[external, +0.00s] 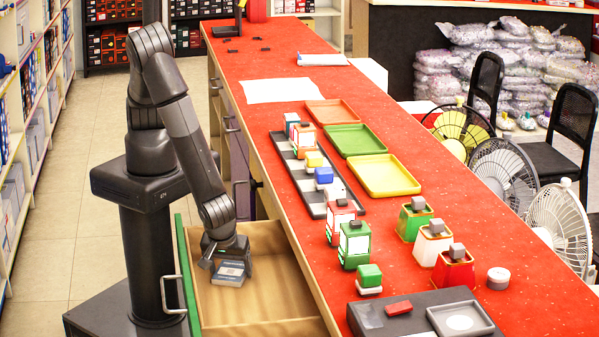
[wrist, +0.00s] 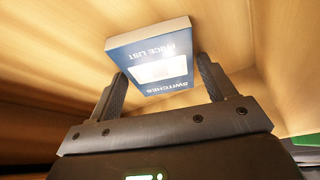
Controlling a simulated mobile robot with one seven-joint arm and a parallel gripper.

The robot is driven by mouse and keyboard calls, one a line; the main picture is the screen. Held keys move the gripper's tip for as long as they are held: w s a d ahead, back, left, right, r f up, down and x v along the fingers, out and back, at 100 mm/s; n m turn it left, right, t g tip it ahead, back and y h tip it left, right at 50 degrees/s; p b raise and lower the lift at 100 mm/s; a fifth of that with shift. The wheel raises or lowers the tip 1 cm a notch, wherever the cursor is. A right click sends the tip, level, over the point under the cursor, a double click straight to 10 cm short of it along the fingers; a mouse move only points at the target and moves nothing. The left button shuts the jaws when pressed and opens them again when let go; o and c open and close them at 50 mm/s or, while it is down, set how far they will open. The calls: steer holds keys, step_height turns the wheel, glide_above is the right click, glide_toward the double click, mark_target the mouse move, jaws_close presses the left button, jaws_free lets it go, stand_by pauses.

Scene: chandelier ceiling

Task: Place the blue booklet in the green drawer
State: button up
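The green drawer (external: 187,275) is pulled out from the counter's left side, with its wooden inside showing. The blue booklet (external: 229,274), marked "SWITCHES PRICE LIST", is inside the drawer's walls, near the green front. In the wrist view the booklet (wrist: 155,58) is just beyond my fingertips, turned at an angle to them. My gripper (external: 226,262) is down in the drawer, right over the booklet. In the wrist view my gripper (wrist: 162,72) has its fingers wide apart and does not look clamped on the booklet. Whether the booklet lies flat on the drawer floor is hard to tell.
Shelves (external: 30,130) line the left wall. The back part of the drawer is empty.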

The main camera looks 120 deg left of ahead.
steer(key=shift+o, duration=1.2)
steer(key=v, duration=1.2)
step_height(320, 180, up, 12)
steer(key=m+h, duration=0.3)
steer(key=m, duration=0.2)
glide_above(235, 272)
steer(key=s+a+r+m+t, duration=0.3)
steer(key=s+a+r+m, duration=0.4)
steer(key=s+r+m, duration=0.1)
steer(key=s+a+r+m+t+h, duration=0.1)
steer(key=s+a+r+m+t, duration=0.3)
steer(key=s+a+r+m, duration=0.3)
step_height(235, 272, up, 5)
steer(key=shift+s+f+m, duration=0.25)
steer(key=shift+s+m, duration=0.5)
steer(key=shift+m, duration=0.45)
steer(key=shift+o, duration=0.3)
